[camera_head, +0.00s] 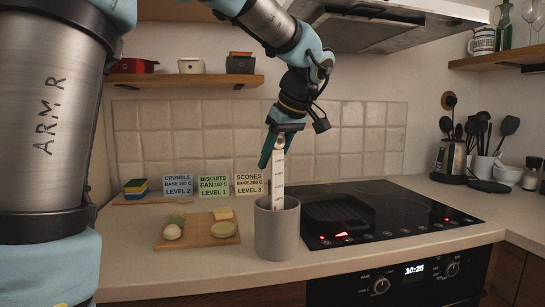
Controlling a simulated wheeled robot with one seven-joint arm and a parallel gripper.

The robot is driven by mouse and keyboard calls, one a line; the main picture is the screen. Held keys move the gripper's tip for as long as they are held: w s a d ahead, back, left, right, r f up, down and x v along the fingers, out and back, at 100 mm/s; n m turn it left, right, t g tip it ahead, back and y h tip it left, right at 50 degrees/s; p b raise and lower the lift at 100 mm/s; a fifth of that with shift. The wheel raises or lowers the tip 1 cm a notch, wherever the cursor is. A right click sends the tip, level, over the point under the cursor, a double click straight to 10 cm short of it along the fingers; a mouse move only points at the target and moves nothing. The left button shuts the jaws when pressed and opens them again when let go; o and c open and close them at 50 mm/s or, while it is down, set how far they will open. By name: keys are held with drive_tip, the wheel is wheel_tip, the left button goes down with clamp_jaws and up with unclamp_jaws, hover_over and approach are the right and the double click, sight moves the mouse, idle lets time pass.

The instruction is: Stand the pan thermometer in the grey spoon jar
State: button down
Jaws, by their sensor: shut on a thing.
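The pan thermometer (278,172) is a long white strip with markings, held upright. My gripper (275,150) is shut on its upper end, above the jar. The grey spoon jar (277,236) is a plain cylinder near the counter's front edge, left of the hob. The thermometer's lower end reaches down at the jar's mouth and seems to be inside the rim. The jar's inside is hidden, so I cannot tell whether the tip touches the bottom.
A wooden board (198,240) with food lies left of the jar. Several label cards (213,187) stand behind it. The black hob (385,212) is close on the right, with a dark pan (338,213) on it. A utensil pot (482,168) stands at the far right.

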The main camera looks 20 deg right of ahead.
drive_tip(key=shift+f, duration=0.2)
drive_tip(key=shift+c, duration=1.9)
unclamp_jaws()
drive_tip(key=v, duration=1)
drive_tip(key=shift+s+r+b, duration=0.1)
drive_tip(key=shift+r+b, duration=0.25)
drive_tip(key=shift+b, duration=0.05)
drive_tip(key=shift+d, duration=0.1)
